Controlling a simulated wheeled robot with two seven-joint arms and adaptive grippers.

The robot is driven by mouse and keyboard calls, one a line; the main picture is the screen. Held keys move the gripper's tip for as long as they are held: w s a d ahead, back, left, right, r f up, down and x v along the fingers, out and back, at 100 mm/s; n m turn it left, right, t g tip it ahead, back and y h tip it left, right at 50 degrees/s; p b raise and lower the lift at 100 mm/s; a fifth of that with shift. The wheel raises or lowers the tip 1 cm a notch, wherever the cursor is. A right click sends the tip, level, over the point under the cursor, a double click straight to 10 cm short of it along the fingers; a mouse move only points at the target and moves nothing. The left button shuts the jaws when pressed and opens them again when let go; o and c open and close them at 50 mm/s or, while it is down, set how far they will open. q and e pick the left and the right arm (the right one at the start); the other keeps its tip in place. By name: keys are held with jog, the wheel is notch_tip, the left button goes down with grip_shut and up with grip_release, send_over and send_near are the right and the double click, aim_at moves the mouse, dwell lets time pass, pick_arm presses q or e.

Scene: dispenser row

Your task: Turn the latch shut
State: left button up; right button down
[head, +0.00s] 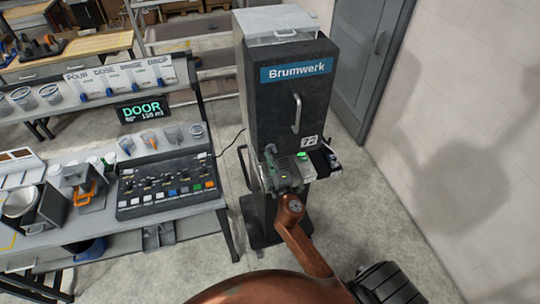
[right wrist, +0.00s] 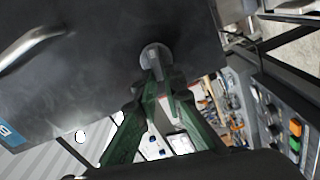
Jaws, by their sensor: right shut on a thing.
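The black Brumwerk cabinet (head: 285,105) stands right of centre in the head view, with a vertical bar handle (head: 296,113) on its door. The small grey latch (head: 270,149) is low on the door's left side; it also shows in the right wrist view (right wrist: 152,54), its round base against the dark door panel. My right gripper (head: 273,163) reaches up to the latch from below. In the right wrist view its green fingers (right wrist: 160,80) are shut on the latch. The fingers partly hide the latch. My left gripper is not in view.
A bench with a control panel (head: 167,185) and an orange-handled device (head: 82,192) stands to the left. A small green-lit box (head: 302,165) sits beside my gripper. Floor at right, before the wall, is clear.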

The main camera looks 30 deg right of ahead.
jog(key=shift+f+n, duration=0.15)
jog(key=shift+n, duration=0.85)
jog(key=c, duration=2)
grip_release()
jog(key=v, duration=1.2)
